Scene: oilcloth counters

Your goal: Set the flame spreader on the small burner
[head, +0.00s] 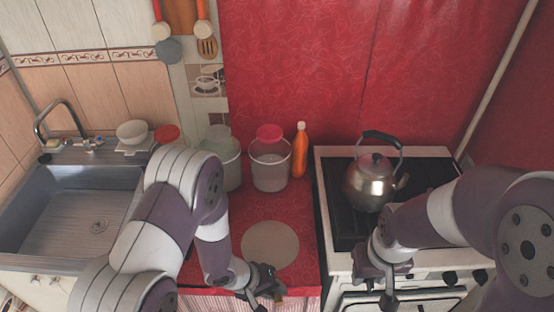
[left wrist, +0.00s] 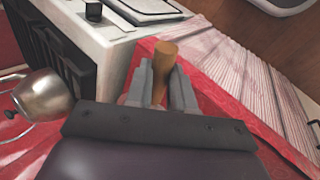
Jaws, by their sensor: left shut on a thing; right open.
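The flame spreader (head: 270,245) looks like a flat, round, pale grey disc over the red counter, near its front edge. In the left wrist view its short wooden handle (left wrist: 164,62) stands between the fingers. My left gripper (head: 264,284) is shut on this handle at the near side of the disc. I cannot tell if the disc touches the counter. My right gripper (head: 380,282) is open and empty at the stove's front edge. The stove (head: 437,152) has a dark top; the small burner cannot be made out among the dark grates and the arm.
A steel kettle (head: 370,185) stands on the stove's left part. A sink (head: 70,215) is at left. Striped cloth (left wrist: 235,70) hangs below the counter front.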

